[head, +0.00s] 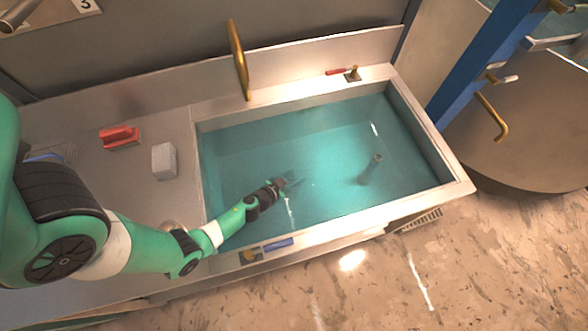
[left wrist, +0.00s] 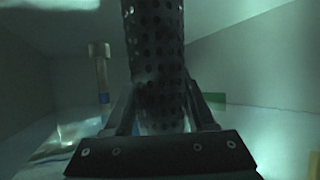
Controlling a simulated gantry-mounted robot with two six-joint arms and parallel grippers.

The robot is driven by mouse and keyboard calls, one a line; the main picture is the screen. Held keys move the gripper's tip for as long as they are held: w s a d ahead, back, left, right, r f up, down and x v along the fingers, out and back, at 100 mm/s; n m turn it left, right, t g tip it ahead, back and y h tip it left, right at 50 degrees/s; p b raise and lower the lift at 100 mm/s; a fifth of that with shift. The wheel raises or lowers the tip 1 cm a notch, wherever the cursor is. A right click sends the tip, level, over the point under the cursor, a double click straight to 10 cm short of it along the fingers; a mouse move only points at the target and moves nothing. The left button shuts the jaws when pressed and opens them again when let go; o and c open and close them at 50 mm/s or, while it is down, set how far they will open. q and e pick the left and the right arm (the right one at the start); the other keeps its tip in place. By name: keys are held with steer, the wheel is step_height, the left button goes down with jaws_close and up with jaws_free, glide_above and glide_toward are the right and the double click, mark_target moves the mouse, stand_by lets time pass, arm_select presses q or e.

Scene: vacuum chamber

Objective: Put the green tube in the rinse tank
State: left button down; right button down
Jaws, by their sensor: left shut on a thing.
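The rinse tank (head: 456,187) is a wide sunken basin with a pale rim, filled with teal water. My left gripper (head: 280,184) reaches into the tank at its left-middle part, at or under the water. In the left wrist view my left gripper (left wrist: 160,100) is shut on a dark perforated tube (left wrist: 157,45), which stands upright between the fingers. Its colour looks dark and greenish in this light; I cannot tell it for sure. A small green patch (left wrist: 214,98) shows behind the right finger. The tube's lower end is hidden by the gripper. My right gripper is not in view.
A standpipe (head: 371,168) rises in the tank's right half. A brass faucet (head: 239,60) stands at the back rim. A blue-handled tool (head: 278,244) lies on the front rim.

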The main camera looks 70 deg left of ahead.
arm_select(q)
steer(key=shift+c, duration=1.1)
jaws_free()
steer(key=shift+s+r, duration=0.15)
steer(key=shift+r, duration=0.15)
steer(key=p+v, duration=0.5)
steer(key=v, duration=0.6)
steer(key=shift+s+d, duration=0.2)
steer(key=shift+s, duration=0.05)
